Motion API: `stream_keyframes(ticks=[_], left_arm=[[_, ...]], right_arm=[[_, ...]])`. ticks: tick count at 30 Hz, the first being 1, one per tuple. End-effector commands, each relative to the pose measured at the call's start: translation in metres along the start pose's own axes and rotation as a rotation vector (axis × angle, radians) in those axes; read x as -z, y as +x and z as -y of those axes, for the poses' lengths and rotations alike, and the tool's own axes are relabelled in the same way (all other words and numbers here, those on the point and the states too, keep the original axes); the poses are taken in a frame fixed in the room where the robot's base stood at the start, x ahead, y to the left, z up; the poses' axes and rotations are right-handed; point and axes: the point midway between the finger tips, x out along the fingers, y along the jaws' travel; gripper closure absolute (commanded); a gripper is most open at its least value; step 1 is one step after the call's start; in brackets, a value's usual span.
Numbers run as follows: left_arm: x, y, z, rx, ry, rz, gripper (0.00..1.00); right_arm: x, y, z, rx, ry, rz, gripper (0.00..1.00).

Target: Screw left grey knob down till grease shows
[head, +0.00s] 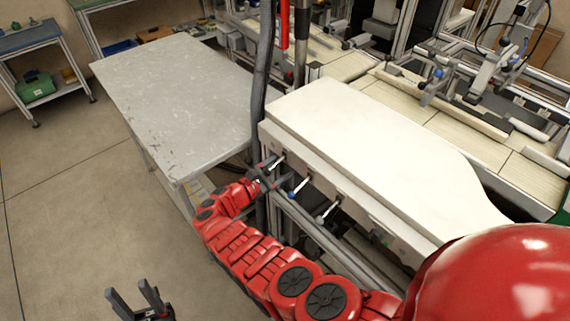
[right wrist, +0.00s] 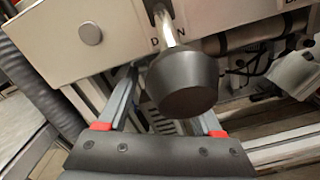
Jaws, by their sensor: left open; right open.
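A dark grey conical knob (right wrist: 183,85) on a bright metal stem fills the middle of the right wrist view, below partly hidden lettering on a pale panel. My right gripper (right wrist: 165,105) is open, with a finger on each side of the knob; I cannot tell whether they touch it. In the head view my red right arm reaches the left end of the bench front, where the right gripper (head: 266,172) is small beside the leftmost lever (head: 277,161). My left gripper (head: 138,298) is open and empty over the floor at the bottom left. No grease is visible.
A grey metal table (head: 180,100) stands to the left. A thick dark hose (head: 261,75) hangs between them. The floor at left is clear.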

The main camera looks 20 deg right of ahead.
Motion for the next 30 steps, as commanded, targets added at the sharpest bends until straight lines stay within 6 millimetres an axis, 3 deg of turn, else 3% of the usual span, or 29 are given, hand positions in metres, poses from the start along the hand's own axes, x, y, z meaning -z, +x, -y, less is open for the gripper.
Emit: stream_keyframes(ticks=[7,13,21,30], left_arm=[[0.0,0.0,0.0,0.0,0.0,0.0,0.5],[-0.001,-0.004,0.0,0.0,0.0,0.0,0.5],[-0.005,-0.03,-0.002,0.0,0.0,0.0,0.5],[-0.008,-0.047,-0.002,0.0,0.0,0.0,0.5]], right_arm=[[0.0,-0.017,-0.001,-0.002,0.0,-0.002,0.33],[0.001,-0.065,-0.001,-0.004,-0.002,-0.002,0.33],[0.006,-0.134,0.001,-0.003,0.001,-0.003,0.33],[0.002,-0.172,0.001,-0.001,0.0,0.0,0.33]])
